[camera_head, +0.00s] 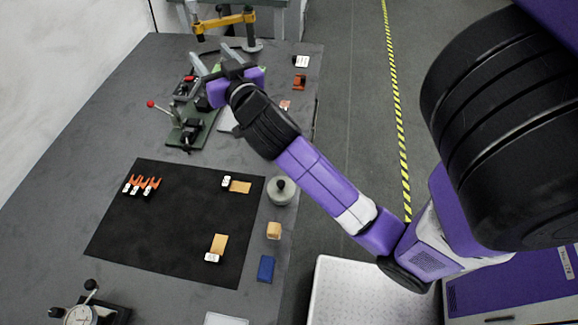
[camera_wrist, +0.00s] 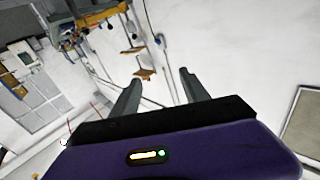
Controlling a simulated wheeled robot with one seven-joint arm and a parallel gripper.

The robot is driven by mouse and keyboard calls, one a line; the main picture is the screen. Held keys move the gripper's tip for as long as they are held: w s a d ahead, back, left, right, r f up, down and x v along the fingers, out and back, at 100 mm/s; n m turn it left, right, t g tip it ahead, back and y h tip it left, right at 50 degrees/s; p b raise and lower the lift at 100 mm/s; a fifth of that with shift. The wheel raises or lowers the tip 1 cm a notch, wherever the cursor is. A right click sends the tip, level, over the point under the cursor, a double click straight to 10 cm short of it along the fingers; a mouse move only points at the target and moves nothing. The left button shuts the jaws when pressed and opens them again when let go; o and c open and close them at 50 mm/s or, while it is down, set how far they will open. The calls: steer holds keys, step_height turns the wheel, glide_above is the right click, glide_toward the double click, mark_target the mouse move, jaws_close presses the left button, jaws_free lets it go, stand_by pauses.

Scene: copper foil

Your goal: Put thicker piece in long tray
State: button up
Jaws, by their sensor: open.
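Two copper-coloured pieces lie on the black mat (camera_head: 180,235), each beside a white tag. One piece (camera_head: 241,187) is at the mat's upper right and the other piece (camera_head: 219,244) is at its lower right. I cannot tell which is thicker. No long tray is clearly identifiable; a pale, tray-like object (camera_head: 226,319) is cut off at the bottom edge. My gripper (camera_head: 222,62) is raised over the far part of the table, away from both pieces. In the wrist view my gripper (camera_wrist: 158,85) is open and empty, facing a wall.
Orange clips (camera_head: 143,184) with white tags sit at the mat's left. A green fixture with a red-knobbed lever (camera_head: 185,125) stands beyond the mat. A round grey weight (camera_head: 282,191), a tan block (camera_head: 274,230) and a blue block (camera_head: 266,268) line the right side. A dial gauge (camera_head: 82,315) stands front left.

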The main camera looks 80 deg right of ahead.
steer(key=s+a+f+n+t+y, duration=0.1)
steer(key=s+a+f+n+y, duration=0.4)
steer(key=a, duration=0.4)
steer(key=s+a+f+n+t+y, duration=0.2)
steer(key=s+a+f+n+y, duration=0.15)
steer(key=a+f, duration=0.4)
steer(key=s+a+n+g+y, duration=0.1)
steer(key=s+a+y, duration=0.3)
steer(key=s+a, duration=1)
steer(key=shift+s+a+f+y, duration=0.2)
steer(key=shift+s+a+y, duration=0.15)
steer(key=shift+a, duration=0.65)
